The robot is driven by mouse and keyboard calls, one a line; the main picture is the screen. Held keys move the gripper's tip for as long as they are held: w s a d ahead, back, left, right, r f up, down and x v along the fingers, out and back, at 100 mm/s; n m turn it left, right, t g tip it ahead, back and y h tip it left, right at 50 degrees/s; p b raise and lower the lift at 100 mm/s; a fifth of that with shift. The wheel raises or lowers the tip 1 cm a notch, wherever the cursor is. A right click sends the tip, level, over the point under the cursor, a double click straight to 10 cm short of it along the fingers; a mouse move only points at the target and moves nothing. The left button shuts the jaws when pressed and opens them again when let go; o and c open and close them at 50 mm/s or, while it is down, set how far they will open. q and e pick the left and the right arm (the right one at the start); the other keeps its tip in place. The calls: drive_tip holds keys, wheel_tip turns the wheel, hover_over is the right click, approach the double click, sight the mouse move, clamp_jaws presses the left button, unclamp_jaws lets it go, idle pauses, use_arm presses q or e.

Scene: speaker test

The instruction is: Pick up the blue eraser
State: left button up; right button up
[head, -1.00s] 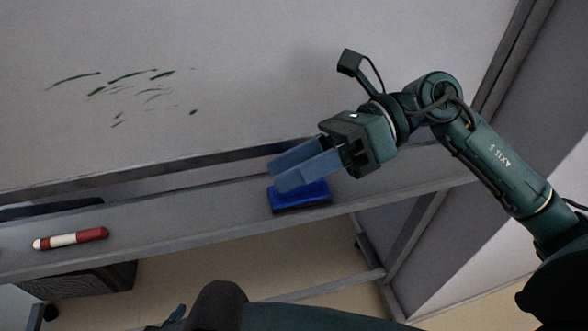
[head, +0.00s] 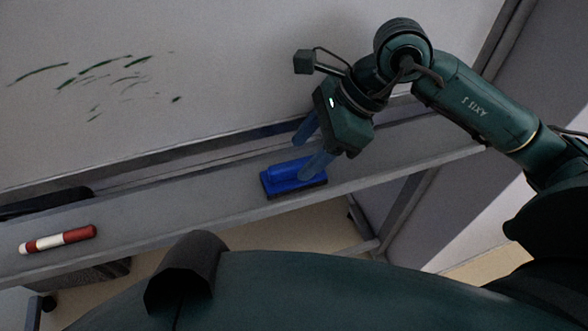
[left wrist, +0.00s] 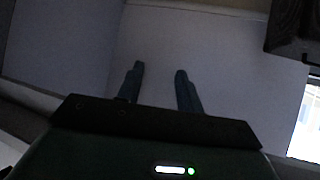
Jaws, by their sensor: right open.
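The blue eraser (head: 283,178), with a dark underside, lies on the grey whiteboard tray (head: 200,203) in the head view. My right gripper (head: 301,160) is open above it. Its near finger overlaps the eraser's right part in the picture; its far finger is behind, towards the board. I cannot tell whether either finger touches the eraser. My left gripper (left wrist: 158,76) shows in the left wrist view with its two fingers apart and nothing between them. The left fingers are not seen in the head view.
A red and white marker (head: 58,240) lies on the tray at the left. The whiteboard (head: 220,90) with dark green strokes rises behind the tray. The tray between marker and eraser is clear.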

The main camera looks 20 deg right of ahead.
sight(297, 164)
drive_tip(key=x, duration=0.2)
drive_tip(key=p+x, duration=0.1)
drive_tip(key=x, duration=0.1)
drive_tip(key=shift+w+f, duration=0.15)
drive_tip(key=shift+f, duration=0.35)
drive_tip(key=c, duration=0.6)
